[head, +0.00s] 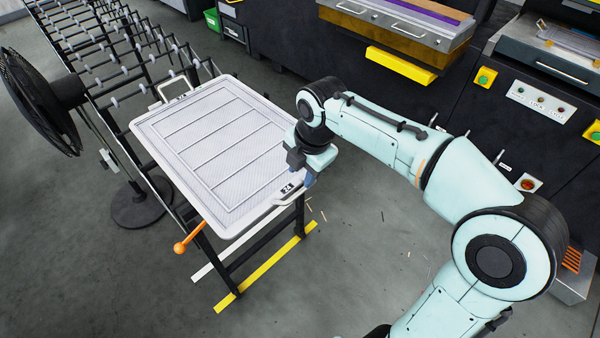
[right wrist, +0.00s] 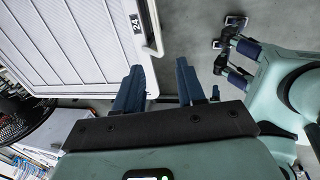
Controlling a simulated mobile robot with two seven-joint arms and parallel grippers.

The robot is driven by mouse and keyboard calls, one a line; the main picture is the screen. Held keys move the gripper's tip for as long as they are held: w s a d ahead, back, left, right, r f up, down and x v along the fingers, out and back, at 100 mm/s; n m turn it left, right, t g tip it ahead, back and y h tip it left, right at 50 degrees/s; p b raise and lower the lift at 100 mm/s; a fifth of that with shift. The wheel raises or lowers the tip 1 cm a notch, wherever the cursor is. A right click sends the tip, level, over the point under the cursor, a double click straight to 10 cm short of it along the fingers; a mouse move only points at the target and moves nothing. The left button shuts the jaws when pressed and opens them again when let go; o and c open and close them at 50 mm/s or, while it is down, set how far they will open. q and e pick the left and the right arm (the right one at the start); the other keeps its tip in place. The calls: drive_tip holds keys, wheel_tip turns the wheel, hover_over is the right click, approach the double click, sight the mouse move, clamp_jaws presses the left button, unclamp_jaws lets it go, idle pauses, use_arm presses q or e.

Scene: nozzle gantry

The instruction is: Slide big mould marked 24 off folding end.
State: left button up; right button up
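The big mould marked 24 (head: 215,150) is a pale grey tray with a panelled mesh face, lying on the folding end (head: 215,250) of the roller conveyor. Its black 24 label (head: 288,188) is beside a bar handle (head: 290,197) on the near edge; the handle also shows in the right wrist view (right wrist: 154,32). A second handle (head: 172,86) is at the far edge. My right gripper (head: 305,178) is by the near right corner, and its fingers (right wrist: 158,80) are apart and empty, just short of the handle. My left gripper (right wrist: 232,60) shows in the right wrist view with its fingers apart.
An orange-knobbed lever (head: 186,246) sticks out below the mould. A black fan (head: 42,100) stands at the left beside the roller conveyor (head: 110,60). Dark machines (head: 400,60) line the back.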

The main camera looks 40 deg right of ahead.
sight(295, 195)
drive_tip(key=w+f, duration=0.1)
drive_tip(key=f, duration=0.3)
drive_tip(key=w+f, duration=0.1)
drive_tip(key=f, duration=0.3)
drive_tip(key=f+b, duration=0.1)
drive_tip(key=f, duration=0.4)
drive_tip(key=shift+w+a, duration=0.1)
drive_tip(key=shift+w, duration=0.3)
clamp_jaws()
idle(0.8)
